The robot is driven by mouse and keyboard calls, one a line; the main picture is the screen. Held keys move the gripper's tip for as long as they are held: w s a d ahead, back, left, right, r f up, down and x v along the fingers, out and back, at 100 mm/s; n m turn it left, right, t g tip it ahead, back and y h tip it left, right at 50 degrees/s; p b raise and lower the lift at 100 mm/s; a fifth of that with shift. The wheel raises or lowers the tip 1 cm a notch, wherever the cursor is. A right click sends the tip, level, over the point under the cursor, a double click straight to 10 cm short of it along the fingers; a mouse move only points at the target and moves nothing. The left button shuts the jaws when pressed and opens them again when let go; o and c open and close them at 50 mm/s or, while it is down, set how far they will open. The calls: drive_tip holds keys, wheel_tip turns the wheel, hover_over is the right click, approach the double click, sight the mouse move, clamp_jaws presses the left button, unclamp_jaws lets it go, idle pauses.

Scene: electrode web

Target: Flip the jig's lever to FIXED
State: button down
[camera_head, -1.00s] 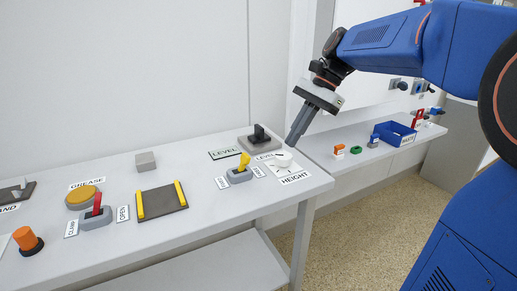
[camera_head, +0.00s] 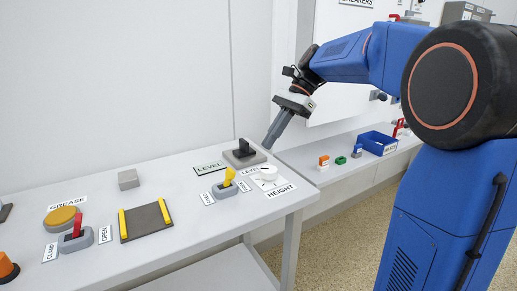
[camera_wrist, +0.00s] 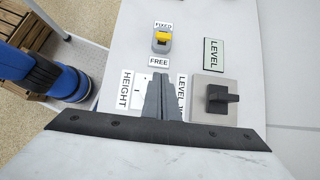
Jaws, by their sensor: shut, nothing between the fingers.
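The jig's lever is a yellow handle (camera_head: 226,179) on a small grey base (camera_head: 225,190) near the bench's right end. It leans to the right in the head view, toward the label nearer the HEIGHT dial. In the wrist view the yellow lever (camera_wrist: 163,37) stands between the FIXED label (camera_wrist: 163,25) above and the FREE label (camera_wrist: 159,62) below. My gripper (camera_head: 269,144) is shut and empty, above and beyond the lever, to its right, and apart from it. Its closed fingers (camera_wrist: 160,82) point toward the lever's side of the bench in the wrist view.
A black lever on a grey plate (camera_head: 244,158) stands behind the yellow one. A white HEIGHT dial (camera_head: 266,173) is to the right. A dark plate with yellow rails (camera_head: 146,222) and a red lever (camera_head: 77,226) lie left. A blue bin (camera_head: 378,143) sits on a shelf behind.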

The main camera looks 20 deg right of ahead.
sight(229, 171)
drive_tip(key=x, duration=0.8)
drive_tip(key=shift+s+a+f, duration=0.15)
drive_tip(key=shift+a+f, duration=0.05)
drive_tip(key=shift+f, duration=0.1)
drive_tip(key=a, duration=0.1)
drive_tip(key=a+r, duration=0.1)
drive_tip(key=shift+s+a, duration=0.35)
drive_tip(key=shift+s+a+r, duration=0.15)
drive_tip(key=shift+a+r, duration=0.1)
drive_tip(key=shift+a, duration=0.2)
drive_tip(key=shift+s+a+r+h, duration=0.1)
drive_tip(key=shift+a+r+h, duration=0.25)
drive_tip(key=shift+h, duration=0.15)
drive_tip(key=shift+s+a+r+t+h, duration=0.1)
drive_tip(key=shift+a+r+t+h, duration=0.1)
drive_tip(key=shift+a+h, duration=0.25)
drive_tip(key=shift+s+a+r+t+h, duration=0.15)
drive_tip(key=shift+a+t+h, duration=0.1)
drive_tip(key=shift+h, duration=0.3)
drive_tip(key=shift+s+a+r+t+h, duration=0.15)
drive_tip(key=shift+a+r+t+h, duration=0.15)
drive_tip(key=shift+a+h, duration=0.6)
drive_tip(key=h, duration=0.1)
drive_tip(key=a+h, duration=0.1)
drive_tip(key=shift+s+a+r+t+h, duration=0.15)
drive_tip(key=shift+s+r+t+h, duration=0.1)
drive_tip(key=shift+h, duration=0.15)
